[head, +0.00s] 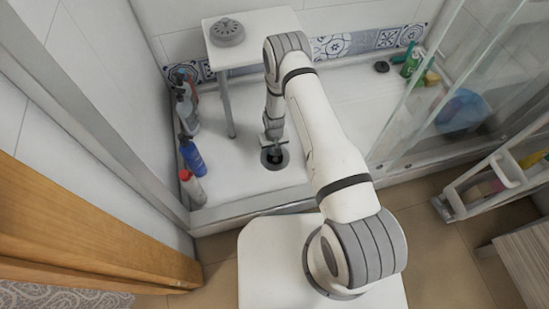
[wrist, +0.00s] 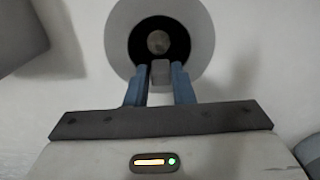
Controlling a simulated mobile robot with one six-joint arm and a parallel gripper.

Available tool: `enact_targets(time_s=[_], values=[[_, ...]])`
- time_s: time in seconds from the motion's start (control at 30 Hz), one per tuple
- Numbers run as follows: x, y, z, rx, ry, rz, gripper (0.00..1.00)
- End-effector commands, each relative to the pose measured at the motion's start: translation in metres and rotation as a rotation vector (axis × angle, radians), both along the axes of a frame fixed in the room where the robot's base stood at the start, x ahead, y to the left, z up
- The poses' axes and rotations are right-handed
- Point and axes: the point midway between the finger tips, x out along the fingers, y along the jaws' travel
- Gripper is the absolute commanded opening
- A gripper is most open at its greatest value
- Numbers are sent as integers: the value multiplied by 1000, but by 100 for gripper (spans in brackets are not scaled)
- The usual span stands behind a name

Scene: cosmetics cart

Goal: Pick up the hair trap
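The round grey drain (head: 274,158) is set in the white shower floor. In the wrist view its pale grey ring (wrist: 197,35) surrounds a dark opening with a small brownish disc in the middle. A small grey block, which looks like the grip of the hair trap (wrist: 160,75), sits between my blue fingertips. In the head view my gripper (head: 273,140) points down at the drain. The rest of the trap is hidden or too small to tell.
A white stool (head: 262,22) holds a round grey slotted cover (head: 227,32). Several bottles (head: 192,157) stand along the left wall. A glass door (head: 420,90), a blue basin (head: 461,110) and a white cart (head: 478,188) are at right. The shower floor around the drain is mostly clear.

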Motion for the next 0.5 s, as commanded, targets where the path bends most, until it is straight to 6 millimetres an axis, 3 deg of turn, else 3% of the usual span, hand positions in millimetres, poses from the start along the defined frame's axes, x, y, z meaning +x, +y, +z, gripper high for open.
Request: enact_targets(time_s=[0.27,0.5], values=[[0,0,0,0,0,0,0],[0,1,0,0,0,1,0]])
